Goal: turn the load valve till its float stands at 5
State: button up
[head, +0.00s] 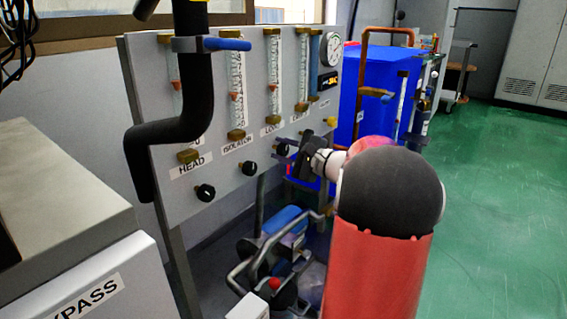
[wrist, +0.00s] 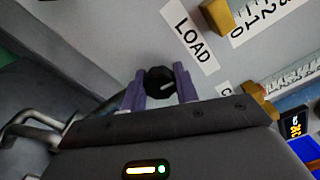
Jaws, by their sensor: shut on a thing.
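The load valve is a black round knob (wrist: 158,80) below the LOAD label (wrist: 190,37) in the wrist view, with a white mark on its face. My gripper (wrist: 160,88) has its two purple fingers shut on it, one on each side. In the head view the knob (head: 283,149) shows at the panel, with my dark gripper (head: 304,155) against it. The load flow tube (head: 272,77) stands above, with a small orange float about halfway up. The numbers on its scale are too small to read there.
The grey panel (head: 215,125) also carries other tubes, a round gauge (head: 331,50) and black knobs, including one below HEAD (head: 205,193). A black bent pipe (head: 165,130) crosses in front at left. Pipes and a pump (head: 285,235) sit below. Green floor (head: 490,170) is open at right.

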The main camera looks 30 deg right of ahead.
jog(key=shift+n+b, duration=0.4)
jog(key=shift+n, duration=0.1)
jog(key=o, duration=1)
jog(key=v, duration=0.7)
jog(key=shift+s+d, duration=0.15)
jog(key=shift+s, duration=0.25)
